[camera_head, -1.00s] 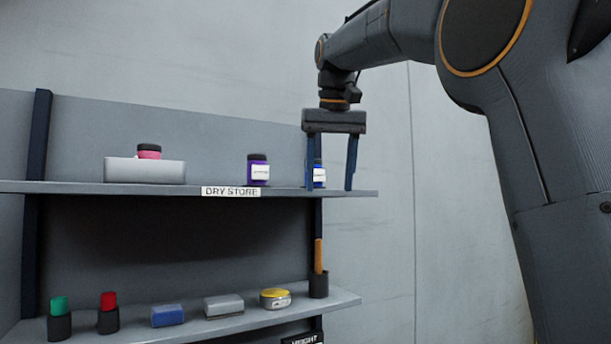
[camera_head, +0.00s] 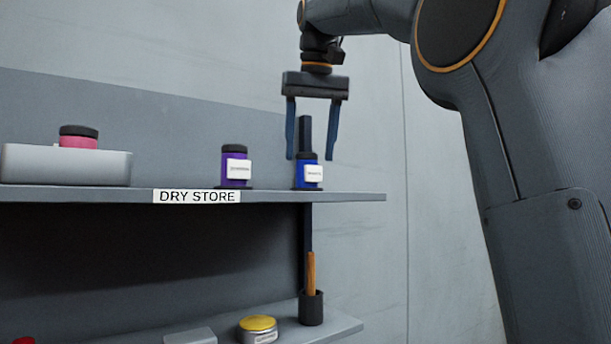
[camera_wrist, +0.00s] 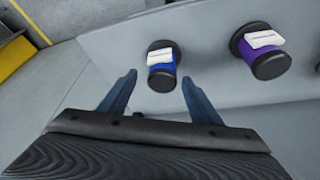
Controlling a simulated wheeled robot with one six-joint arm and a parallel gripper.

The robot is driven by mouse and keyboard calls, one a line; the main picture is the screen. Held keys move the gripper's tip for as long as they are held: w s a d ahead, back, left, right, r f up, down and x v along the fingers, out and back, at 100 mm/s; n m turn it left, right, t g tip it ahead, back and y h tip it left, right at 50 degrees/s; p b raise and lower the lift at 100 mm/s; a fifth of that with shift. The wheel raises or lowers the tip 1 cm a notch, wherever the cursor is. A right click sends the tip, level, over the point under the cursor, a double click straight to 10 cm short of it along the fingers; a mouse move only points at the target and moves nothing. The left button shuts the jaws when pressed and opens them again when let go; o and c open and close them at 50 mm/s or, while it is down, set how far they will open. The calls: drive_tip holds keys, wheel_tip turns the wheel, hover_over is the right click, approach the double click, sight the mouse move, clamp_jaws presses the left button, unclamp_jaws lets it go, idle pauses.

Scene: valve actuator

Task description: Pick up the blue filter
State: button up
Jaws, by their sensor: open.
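The blue filter (camera_head: 308,172) is a blue canister with a black lid and a white label. It stands upright near the right end of the upper shelf (camera_head: 345,197). My gripper (camera_head: 310,159) is open and empty, fingers pointing down, with its tips at about the height of the filter's lid in the head view. In the wrist view the blue filter (camera_wrist: 162,70) lies ahead of the two spread fingertips (camera_wrist: 158,78), roughly between their lines.
A purple canister (camera_head: 236,168) stands left of the blue filter. A grey box (camera_head: 65,166) with a pink black-lidded jar (camera_head: 79,138) is at the far left. A cup with a wooden handle (camera_head: 312,306) and a yellow-lidded tin (camera_head: 258,330) are on the lower shelf. The wall at right is clear.

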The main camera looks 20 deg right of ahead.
sight(307, 170)
drive_tip(key=shift+s+a+p+x, duration=0.15)
drive_tip(key=shift+p+x, duration=0.15)
drive_tip(key=shift+x, duration=0.45)
drive_tip(key=shift+s+a+p+x, duration=0.1)
drive_tip(key=shift+p+x, duration=0.15)
drive_tip(key=shift+x, duration=0.55)
drive_tip(key=shift+s+a+p+x, duration=0.15)
drive_tip(key=shift+p+x, duration=0.15)
drive_tip(key=shift+x, duration=0.45)
drive_tip(key=shift+w+d+f, duration=0.15)
drive_tip(key=shift+w+f, duration=0.1)
drive_tip(key=shift+f, duration=0.45)
drive_tip(key=c, duration=1.1)
drive_tip(key=shift+r, duration=0.15)
drive_tip(key=shift+c, duration=0.2)
